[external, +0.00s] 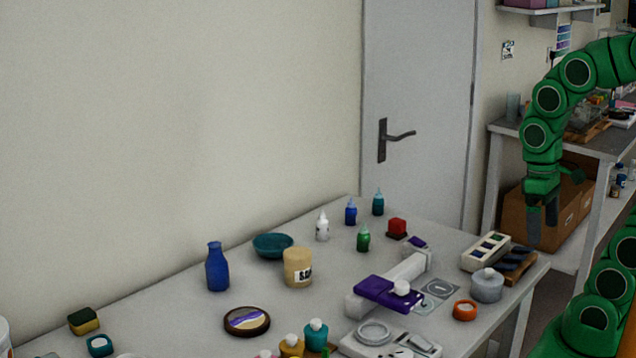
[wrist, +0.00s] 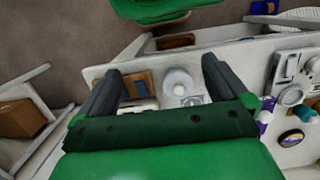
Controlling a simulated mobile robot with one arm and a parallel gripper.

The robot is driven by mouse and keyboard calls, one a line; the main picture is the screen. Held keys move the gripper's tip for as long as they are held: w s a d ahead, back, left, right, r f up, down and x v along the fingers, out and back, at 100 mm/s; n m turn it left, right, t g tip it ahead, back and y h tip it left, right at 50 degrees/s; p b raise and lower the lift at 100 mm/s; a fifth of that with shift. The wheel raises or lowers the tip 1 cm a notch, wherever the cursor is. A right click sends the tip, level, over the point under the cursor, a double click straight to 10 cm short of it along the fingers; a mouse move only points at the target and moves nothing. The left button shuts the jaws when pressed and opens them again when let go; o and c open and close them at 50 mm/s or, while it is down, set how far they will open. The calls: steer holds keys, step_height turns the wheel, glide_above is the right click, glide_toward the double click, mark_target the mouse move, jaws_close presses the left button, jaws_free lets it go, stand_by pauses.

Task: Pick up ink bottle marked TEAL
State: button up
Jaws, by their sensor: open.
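Several small dropper bottles stand upright at the far end of the table (external: 190,318) in the external view. A teal-coloured one (external: 377,203) is at the back, beside a blue one (external: 351,213). A green one (external: 363,239) and a white one (external: 322,227) stand closer. No TEAL lettering is readable. A larger teal bottle (external: 316,332) stands at the near edge of the picture. My gripper (external: 541,226) is open and empty, pointing down, to the right of the dropper bottles and apart from them. In the wrist view, my gripper (wrist: 160,68) frames a pale jar below it.
The pale grey jar (external: 487,286) and a wooden tray (external: 522,265) lie near the table's right edge. A red block (external: 397,227) is close to the dropper bottles. A purple and white device (external: 388,294) occupies mid-table. A blue bottle (external: 217,267) and teal bowl (external: 272,245) stand left.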

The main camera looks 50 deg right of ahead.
steer(key=shift+s+f, duration=0.15)
steer(key=shift+s, duration=0.2)
steer(key=c, duration=0.7)
